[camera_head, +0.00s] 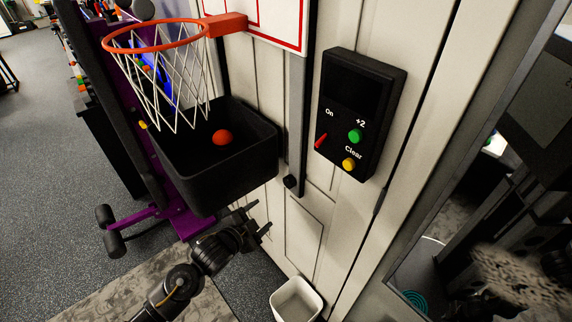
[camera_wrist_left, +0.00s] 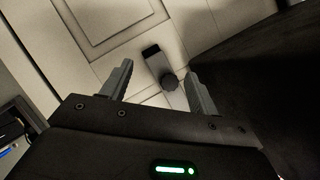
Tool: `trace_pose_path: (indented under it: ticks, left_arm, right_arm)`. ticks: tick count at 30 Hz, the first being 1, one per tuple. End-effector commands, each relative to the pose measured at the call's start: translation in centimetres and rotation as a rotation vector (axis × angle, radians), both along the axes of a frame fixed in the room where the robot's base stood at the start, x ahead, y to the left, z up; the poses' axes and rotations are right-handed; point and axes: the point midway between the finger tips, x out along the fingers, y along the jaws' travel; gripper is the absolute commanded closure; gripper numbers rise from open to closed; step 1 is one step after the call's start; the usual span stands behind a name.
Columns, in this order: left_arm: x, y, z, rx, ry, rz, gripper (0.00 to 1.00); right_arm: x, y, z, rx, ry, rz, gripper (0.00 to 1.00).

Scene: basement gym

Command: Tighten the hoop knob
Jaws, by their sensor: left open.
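The hoop knob (camera_head: 290,181) is a small dark round knob at the lower end of the grey vertical rail (camera_head: 298,110) under the backboard. In the left wrist view the knob (camera_wrist_left: 169,82) shows between and beyond my two fingers, apart from them. The orange hoop (camera_head: 160,37) with its white net hangs at the upper left. My left gripper (camera_head: 256,221) is open and empty, below and left of the knob in the head view. It also shows in the left wrist view (camera_wrist_left: 158,85) with its fingers spread. My right gripper is not in view.
A black bin (camera_head: 215,185) with an orange ball (camera_head: 222,137) in it is close above my left gripper. A black score box (camera_head: 360,115) with buttons is on the white panelled wall, right of the rail. A white waste bin (camera_head: 296,300) stands below.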

Motion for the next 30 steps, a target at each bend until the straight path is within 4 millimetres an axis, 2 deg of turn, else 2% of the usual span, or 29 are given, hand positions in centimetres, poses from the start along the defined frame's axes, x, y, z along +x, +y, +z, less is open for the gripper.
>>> trace_pose_path:
  ticks: [1, 3, 7, 14, 24, 30]
  left_arm:
    - [-0.1, -0.7, 2.9, 0.004, -0.039, -0.026, 0.40]
    - [-0.3, -1.3, 4.9, 0.010, -0.073, -0.050, 0.40]
    - [-0.6, -1.7, 6.4, 0.014, -0.101, -0.068, 0.40]
    - [0.3, -2.1, 6.3, 0.013, -0.103, -0.065, 0.40]
    - [5.5, -5.1, 4.7, 0.012, -0.101, -0.066, 0.40]
    - [7.7, -6.3, 3.8, 0.013, -0.102, -0.067, 0.40]
  right_arm:
    - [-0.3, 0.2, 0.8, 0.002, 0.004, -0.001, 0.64]
    - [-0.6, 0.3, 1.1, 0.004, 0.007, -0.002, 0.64]
    - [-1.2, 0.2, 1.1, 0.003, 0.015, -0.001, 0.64]
    - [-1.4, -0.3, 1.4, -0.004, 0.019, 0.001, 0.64]
    - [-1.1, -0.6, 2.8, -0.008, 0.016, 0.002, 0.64]
    - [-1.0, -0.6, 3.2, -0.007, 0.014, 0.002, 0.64]
